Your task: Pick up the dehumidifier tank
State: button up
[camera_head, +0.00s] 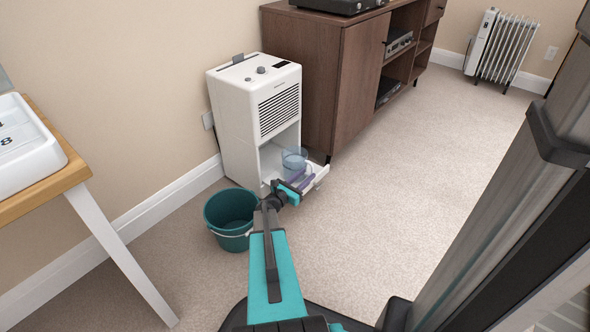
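The white dehumidifier (237,125) stands against the wall, with its lower front bay open. A clear bluish container (294,157), which looks like the tank, sits upright at the bay's mouth above a white tray-like part (321,174) that juts out to the right. The gripper partly hides the tray and the container's lower part. The fingers are too small to show whether they are apart or touching the container.
A teal bucket (231,222) stands on the carpet left of my arm, close to the dehumidifier. A brown cabinet (325,75) stands just right of the dehumidifier. A wood-topped table (62,185) is at left, a radiator (503,48) far right. Carpet at centre right is clear.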

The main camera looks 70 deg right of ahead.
aim_at(312, 170)
jog(key=shift+d, duration=0.15)
jog(key=b+x, duration=0.2)
jog(key=x, duration=0.2)
jog(key=shift+f, duration=0.15)
jog(key=shift+s+d, duration=0.15)
jog(key=shift+d, duration=0.2)
grip_shut()
dwell(1.0)
jog(key=shift+r, duration=0.25)
